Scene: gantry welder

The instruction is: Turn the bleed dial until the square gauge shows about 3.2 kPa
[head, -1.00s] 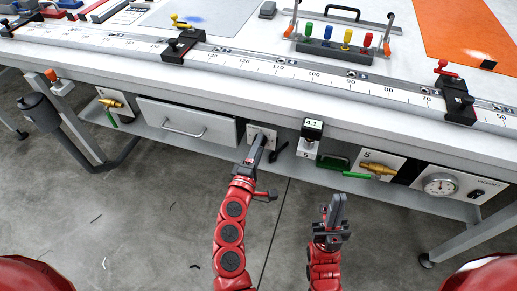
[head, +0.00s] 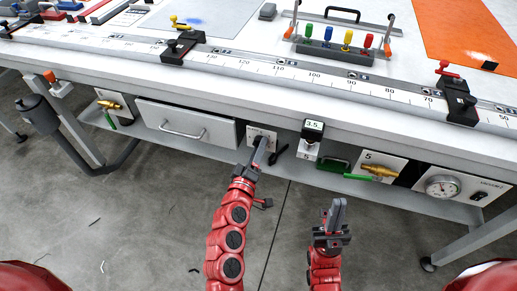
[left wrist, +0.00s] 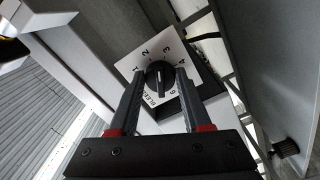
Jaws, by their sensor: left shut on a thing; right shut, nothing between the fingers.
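The bleed dial (left wrist: 159,77) is a black knob on a white plate (left wrist: 145,58) numbered around it. In the head view the plate (head: 252,131) is on the bench front, right of the drawer. My left gripper (head: 262,146) is shut on the dial; in the left wrist view its fingers (left wrist: 159,88) lie on either side of the knob. The knob itself is mostly hidden in the head view. The square gauge (head: 313,126), a small black box with a lit display, reads 3.5. My right gripper (head: 340,203) is shut and empty, in front of the bench.
A drawer (head: 188,126) is left of the dial. A black lever (head: 279,153) is just right of it. A brass valve with a green handle (head: 378,170) and a round dial gauge (head: 441,187) are further right.

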